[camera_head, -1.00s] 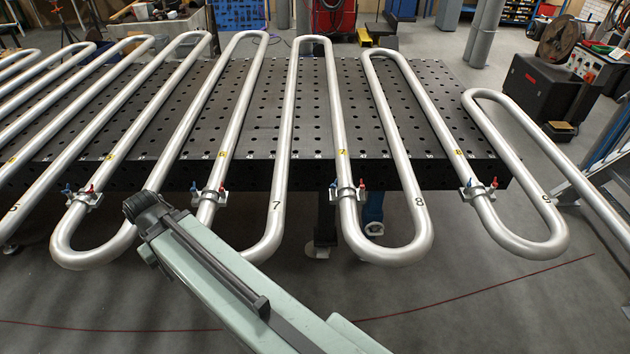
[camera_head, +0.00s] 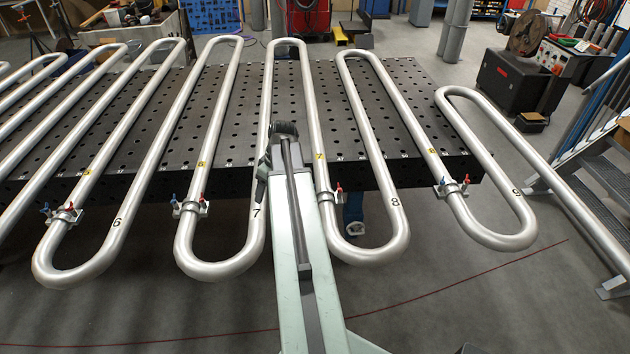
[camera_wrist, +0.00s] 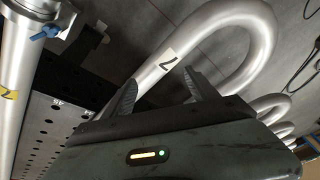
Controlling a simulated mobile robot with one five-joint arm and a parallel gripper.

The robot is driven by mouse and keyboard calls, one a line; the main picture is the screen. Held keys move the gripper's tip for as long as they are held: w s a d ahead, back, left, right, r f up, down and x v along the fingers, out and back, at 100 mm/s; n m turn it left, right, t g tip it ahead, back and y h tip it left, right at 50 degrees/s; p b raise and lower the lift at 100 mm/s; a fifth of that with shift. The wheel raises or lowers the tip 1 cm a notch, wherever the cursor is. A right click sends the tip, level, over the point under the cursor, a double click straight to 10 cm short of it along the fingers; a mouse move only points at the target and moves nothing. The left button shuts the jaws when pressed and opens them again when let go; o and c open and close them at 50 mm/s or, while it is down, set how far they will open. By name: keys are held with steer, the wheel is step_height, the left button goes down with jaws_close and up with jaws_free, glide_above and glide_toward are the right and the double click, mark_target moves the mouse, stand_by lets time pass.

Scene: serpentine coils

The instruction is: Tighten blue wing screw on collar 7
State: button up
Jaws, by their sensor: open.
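Collar 7 (camera_head: 327,196) sits on the straight tube with the yellow 7 tag (camera_head: 320,157), right behind my arm in the head view. Its red wing screw (camera_head: 339,187) shows at the right; its blue one is hidden there by my arm. In the wrist view, the blue wing screw (camera_wrist: 46,32) shows at the upper left beside the collar (camera_wrist: 32,8), on the tube tagged 7 (camera_wrist: 10,95). My gripper (camera_wrist: 163,86) is open, with nothing between its fingers. It is to the right of and apart from the blue screw in the wrist view.
A bent tube marked 7 (camera_wrist: 167,65) passes just beyond my fingers. The perforated dark table (camera_head: 230,130) lies under the coils. Neighbouring collars (camera_head: 190,207) and (camera_head: 452,187) carry similar screws. Steel stairs (camera_head: 605,170) stand at the right. Open floor lies in front.

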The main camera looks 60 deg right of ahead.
steer(key=s+d+r+t+h, duration=0.1)
steer(key=s+d+r, duration=0.1)
steer(key=s+d, duration=1.15)
steer(key=b+x, duration=0.4)
steer(key=x, duration=0.1)
steer(key=w+d+b+x, duration=0.1)
steer(key=b+x, duration=0.1)
steer(key=x, duration=0.1)
steer(key=shift+w+r+b, duration=0.1)
steer(key=shift+w+b, duration=0.05)
steer(key=shift+b, duration=0.2)
steer(key=shift+a+r, duration=0.1)
steer(key=c, duration=1.4)
